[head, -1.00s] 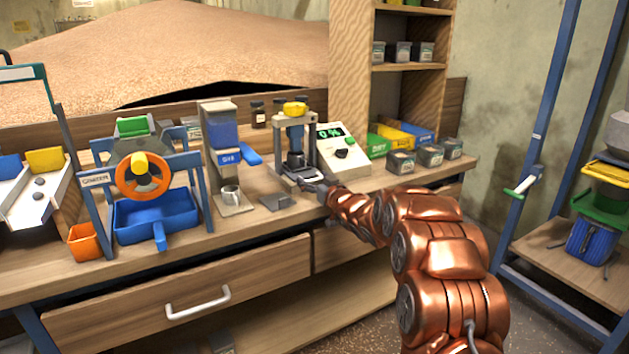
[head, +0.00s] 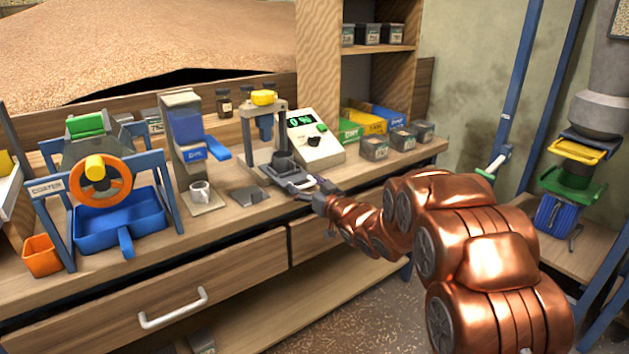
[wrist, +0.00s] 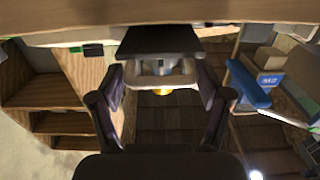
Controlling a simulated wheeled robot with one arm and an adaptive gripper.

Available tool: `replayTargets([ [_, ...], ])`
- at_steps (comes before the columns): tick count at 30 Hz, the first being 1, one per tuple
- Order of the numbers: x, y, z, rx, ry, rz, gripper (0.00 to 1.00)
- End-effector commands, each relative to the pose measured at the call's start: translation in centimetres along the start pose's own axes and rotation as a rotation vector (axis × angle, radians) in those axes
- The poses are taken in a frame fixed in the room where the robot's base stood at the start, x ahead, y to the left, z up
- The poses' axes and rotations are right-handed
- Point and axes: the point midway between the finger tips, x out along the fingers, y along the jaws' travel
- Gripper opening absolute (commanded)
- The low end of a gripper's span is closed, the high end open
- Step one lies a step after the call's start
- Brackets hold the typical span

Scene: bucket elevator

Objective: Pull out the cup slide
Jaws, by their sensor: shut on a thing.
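The press (head: 284,122) with a yellow knob (head: 263,97) stands on the bench. Its cup slide (head: 290,180) sticks out at the front, with a dark cup (head: 283,161) on it, forward of the plunger (head: 265,127). My gripper (head: 312,190) is at the slide's front end, shut on its handle. The exact finger contact is dark and hard to see.
A meter box (head: 314,139) stands right of the press. Dark tins (head: 374,148) sit further right. A blue dispenser (head: 186,135) and a blue tray (head: 120,220) are to the left. Drawers (head: 170,300) lie under the bench edge. The floor in front is open.

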Motion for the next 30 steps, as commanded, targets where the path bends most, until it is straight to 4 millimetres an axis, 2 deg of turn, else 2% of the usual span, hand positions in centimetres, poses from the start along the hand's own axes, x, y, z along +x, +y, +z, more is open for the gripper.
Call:
replayTargets([
  [7, -0.1, 0.4, 0.1, 0.003, -0.001, 0.008, 0.15],
  [8, -0.1, 0.4, 0.1, 0.003, 0.000, 0.008, 0.80],
  [10, -0.1, 0.3, 0.1, 0.003, 0.000, 0.007, 0.87],
  [22, -0.5, 0.2, 0.0, 0.000, 0.001, 0.003, 0.87],
  [26, -1.9, 0.2, -0.1, -0.001, 0.002, 0.004, 0.87],
  [30, -4.0, 0.3, -0.1, 0.000, 0.000, 0.006, 0.87],
])
